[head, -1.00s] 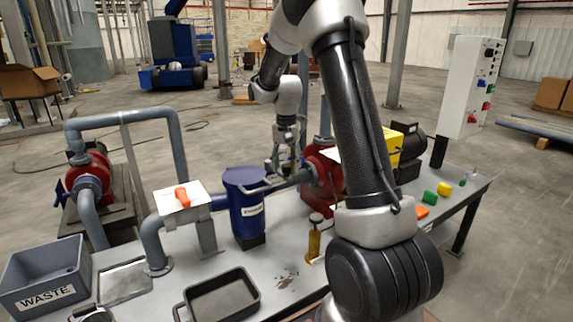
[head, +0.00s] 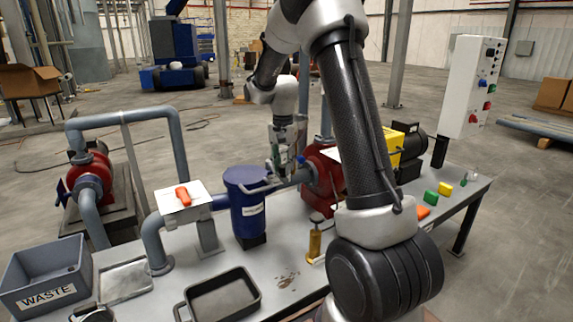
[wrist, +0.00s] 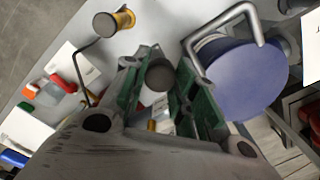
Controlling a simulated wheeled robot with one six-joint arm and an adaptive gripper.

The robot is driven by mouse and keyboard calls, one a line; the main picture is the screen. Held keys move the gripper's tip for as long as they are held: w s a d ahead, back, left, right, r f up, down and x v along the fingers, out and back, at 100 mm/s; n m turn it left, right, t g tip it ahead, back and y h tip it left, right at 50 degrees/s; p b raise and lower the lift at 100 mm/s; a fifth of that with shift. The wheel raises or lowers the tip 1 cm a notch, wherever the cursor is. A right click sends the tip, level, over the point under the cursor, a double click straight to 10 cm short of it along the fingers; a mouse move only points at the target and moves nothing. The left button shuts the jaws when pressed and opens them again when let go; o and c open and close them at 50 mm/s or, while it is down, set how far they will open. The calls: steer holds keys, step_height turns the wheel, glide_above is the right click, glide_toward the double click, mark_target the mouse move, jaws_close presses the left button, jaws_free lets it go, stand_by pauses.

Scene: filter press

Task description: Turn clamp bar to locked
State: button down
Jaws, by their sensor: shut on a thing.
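The clamp bar (head: 260,189) is a grey bent rod across the top of the blue housing (head: 247,220). In the wrist view the bar (wrist: 222,18) arches over the round blue lid (wrist: 243,78), and one leg runs down beside my right finger. My gripper (head: 283,165) is at the bar's outer end, right of the housing. In the wrist view my gripper (wrist: 160,80) has its green-padded fingers around a grey round end, which seems to be the bar's grip. The arm partly hides the bench to the right, and the fingers hide much of the grip.
A red pump (head: 323,170) and pipe stand close to the right of my gripper. A brass cylinder (head: 314,243) with a bent rod stands in front. A black tray (head: 222,297), an orange-handled valve (head: 183,196) and a waste bin (head: 45,275) are on the left.

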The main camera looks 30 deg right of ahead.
steer(key=w+a+m, duration=0.3)
steer(key=m, duration=0.1)
steer(key=w+a+m, duration=0.2)
steer(key=a+m, duration=0.2)
steer(key=w+a+m, duration=0.3)
steer(key=a+m, duration=0.1)
steer(key=m, duration=0.1)
steer(key=shift+w, duration=0.3)
steer(key=shift+w+a+m, duration=0.15)
steer(key=shift+w+m, duration=0.75)
steer(key=shift+m, duration=0.05)
steer(key=shift+w+a+m, duration=0.1)
steer(key=shift+w+m, duration=0.75)
steer(key=shift+m, duration=0.1)
steer(key=shift+w+r, duration=0.1)
steer(key=c, duration=1.1)
jaws_free()
step_height(320, 180, up, 12)
